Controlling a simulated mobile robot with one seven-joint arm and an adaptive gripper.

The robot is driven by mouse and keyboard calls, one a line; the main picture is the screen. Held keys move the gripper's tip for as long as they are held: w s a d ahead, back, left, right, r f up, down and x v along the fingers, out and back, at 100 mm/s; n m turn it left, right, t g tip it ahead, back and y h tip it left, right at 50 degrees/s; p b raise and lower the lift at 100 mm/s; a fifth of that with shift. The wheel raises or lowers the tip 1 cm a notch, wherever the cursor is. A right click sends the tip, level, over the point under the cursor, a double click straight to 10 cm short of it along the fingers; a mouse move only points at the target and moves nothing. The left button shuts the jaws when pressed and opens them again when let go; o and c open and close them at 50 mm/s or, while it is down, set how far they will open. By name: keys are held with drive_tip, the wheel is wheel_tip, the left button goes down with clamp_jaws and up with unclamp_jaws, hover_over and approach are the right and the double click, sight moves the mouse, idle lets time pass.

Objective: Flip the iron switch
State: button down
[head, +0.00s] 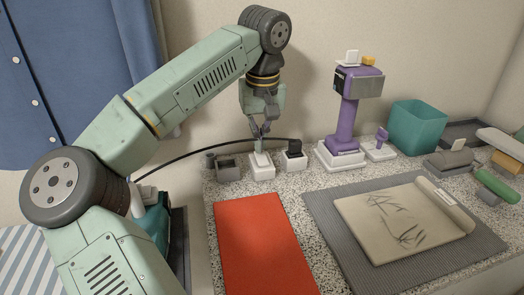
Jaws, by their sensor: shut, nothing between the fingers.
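Three small switch-like boxes stand in a row at the back left of the speckled counter. They are a grey box (229,170), a white box with a pale upright lever (262,168) and a white box with a black rocker (293,158). I cannot tell by look which is the iron switch. My gripper (260,136) points down, shut and empty, right at the top of the pale lever on the middle box. I cannot tell whether the fingertips touch the lever. The gripper partly hides the wall behind it.
A purple stand (342,125) on a white base rises to the right of the switches, with a teal bin (418,127) beyond it. A red mat (262,245) and a grey mat (320,213) bearing a beige scroll (390,225) lie in front. A black cable runs behind the boxes.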

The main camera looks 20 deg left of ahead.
drive_tip(key=shift+r+p, duration=2.25)
drive_tip(key=shift+r, duration=0.55)
drive_tip(key=shift+f, duration=0.15)
